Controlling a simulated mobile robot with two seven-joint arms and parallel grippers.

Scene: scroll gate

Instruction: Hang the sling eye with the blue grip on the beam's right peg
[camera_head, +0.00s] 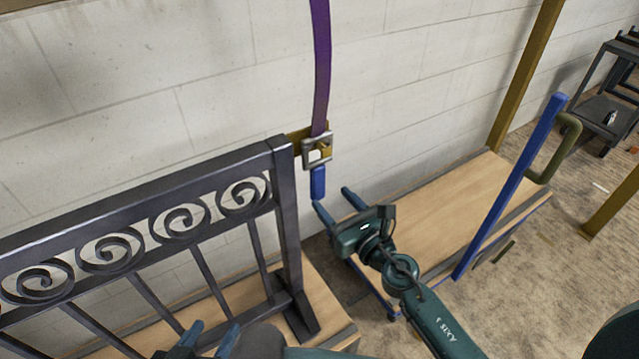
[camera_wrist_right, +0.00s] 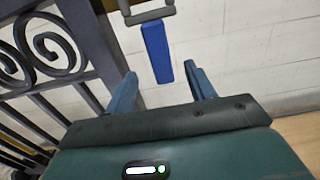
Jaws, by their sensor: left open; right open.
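A purple sling (camera_head: 321,70) hangs from above and ends in a grey metal eye (camera_head: 308,156) with a blue grip (camera_head: 318,184) below it. A brass peg (camera_head: 324,150) shows within the eye's opening; the eye looks to be around it, but its depth is hard to tell. A short brass beam end (camera_head: 298,138) shows behind the eye. My right gripper (camera_head: 332,197) is open just below and beside the blue grip. In the right wrist view the grip (camera_wrist_right: 157,52) lies ahead, between the open fingers' lines. My left gripper (camera_head: 212,338) is open and empty at the bottom.
A dark gate with scrolls (camera_head: 180,222) stands at left, its post close to the eye. A wooden platform (camera_head: 440,215) lies at right, with a blue bar (camera_head: 510,185) and an olive handle (camera_head: 566,150). A pale block wall (camera_head: 420,60) stands behind.

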